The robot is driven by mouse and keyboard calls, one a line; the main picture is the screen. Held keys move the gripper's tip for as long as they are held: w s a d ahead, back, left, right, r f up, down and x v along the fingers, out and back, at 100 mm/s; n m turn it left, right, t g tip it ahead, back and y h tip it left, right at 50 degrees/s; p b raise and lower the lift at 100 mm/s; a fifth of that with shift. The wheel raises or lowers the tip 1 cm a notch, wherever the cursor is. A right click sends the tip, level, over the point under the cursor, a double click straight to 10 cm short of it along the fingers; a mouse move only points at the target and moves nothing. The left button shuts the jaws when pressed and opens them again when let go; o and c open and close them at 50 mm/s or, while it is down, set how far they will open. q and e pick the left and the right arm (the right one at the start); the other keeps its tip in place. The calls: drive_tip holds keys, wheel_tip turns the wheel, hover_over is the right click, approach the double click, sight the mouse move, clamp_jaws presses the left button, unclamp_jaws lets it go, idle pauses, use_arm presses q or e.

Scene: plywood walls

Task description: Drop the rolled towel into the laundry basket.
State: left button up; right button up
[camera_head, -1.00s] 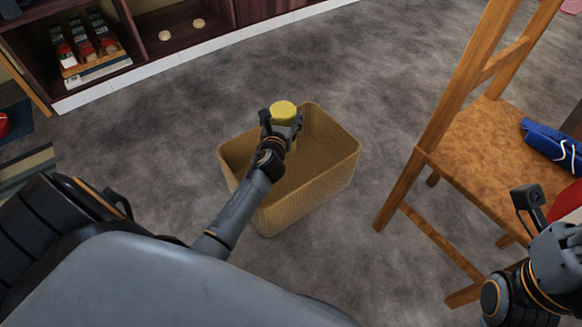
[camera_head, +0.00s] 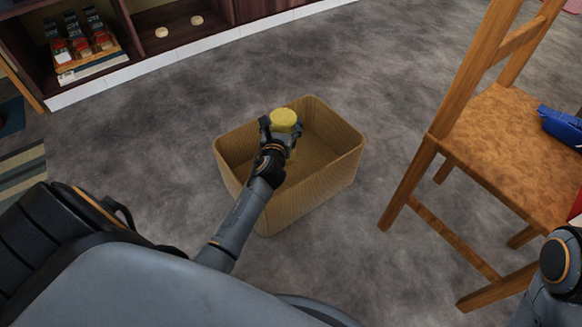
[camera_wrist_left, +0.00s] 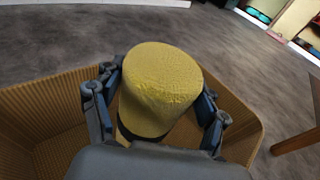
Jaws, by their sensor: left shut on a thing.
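The rolled towel (camera_head: 284,119) is a yellow, upright cylinder in the head view. My left gripper (camera_head: 279,138) is shut on it, over the laundry basket. In the left wrist view the towel (camera_wrist_left: 161,85) sits between the two fingers of my left gripper (camera_wrist_left: 158,108). The laundry basket (camera_head: 318,186) is a tan, ribbed, open box on the floor; its rim (camera_wrist_left: 40,88) also shows in the left wrist view. The towel's lower end is hidden by the gripper in the head view. My right arm shows at the lower right edge, but its gripper is out of the picture.
A wooden chair (camera_head: 500,150) stands right of the basket with a blue item (camera_head: 562,126) on its seat. A dark shelf (camera_head: 150,62) with a tray of bottles (camera_head: 84,50) is at the back left. Grey floor around the basket is clear.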

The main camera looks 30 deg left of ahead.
use_arm(q)
drive_tip(key=o, duration=1.8)
drive_tip(key=shift+s, duration=0.1)
drive_tip(key=shift+s+d, duration=0.1)
drive_tip(key=shift+s, duration=0.1)
drive_tip(key=v, duration=1.1)
drive_tip(key=shift+s+d+r, duration=0.1)
drive_tip(key=shift+s+r, duration=0.05)
drive_tip(key=shift+r, duration=0.05)
